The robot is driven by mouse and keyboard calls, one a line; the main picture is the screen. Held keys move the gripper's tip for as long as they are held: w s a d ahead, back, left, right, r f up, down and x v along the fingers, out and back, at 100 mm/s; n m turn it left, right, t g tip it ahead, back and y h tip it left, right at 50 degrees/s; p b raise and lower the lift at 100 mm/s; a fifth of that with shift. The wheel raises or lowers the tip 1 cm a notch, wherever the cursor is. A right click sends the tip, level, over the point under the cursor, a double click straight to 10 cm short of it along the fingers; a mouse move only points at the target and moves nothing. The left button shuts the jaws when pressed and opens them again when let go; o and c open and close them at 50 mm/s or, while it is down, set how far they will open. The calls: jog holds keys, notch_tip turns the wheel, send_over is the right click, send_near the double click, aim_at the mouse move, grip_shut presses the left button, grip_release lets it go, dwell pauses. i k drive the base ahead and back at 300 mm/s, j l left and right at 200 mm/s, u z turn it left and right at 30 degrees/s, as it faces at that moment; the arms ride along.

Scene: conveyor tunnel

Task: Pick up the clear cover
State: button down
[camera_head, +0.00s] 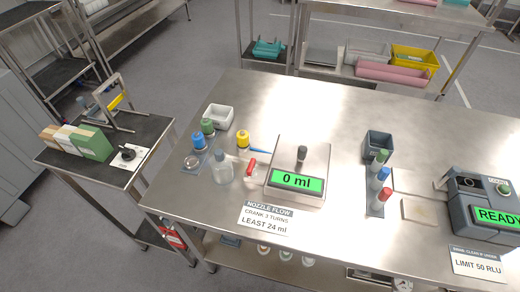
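I cannot make out a clear cover for certain. A see-through bottle-like thing (222,173) stands at the left end of the steel table (335,240), left of a small red handle (251,167). Another clear or pale round thing (192,161) sits just left of it, below a blue-capped container (198,140). These are too small to tell whether either is a cover. My gripper is not in view.
A device reading "0 ml" (297,181) stands mid-table. Green, blue and red-topped items stand right of it, with a "READY" device (490,208) at far right. A dark side cart (140,132) stands left, carrying boxes (93,143). Grey floor (195,65) lies behind.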

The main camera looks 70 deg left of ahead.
aim_at(221, 167)
jog(key=u, duration=2.6)
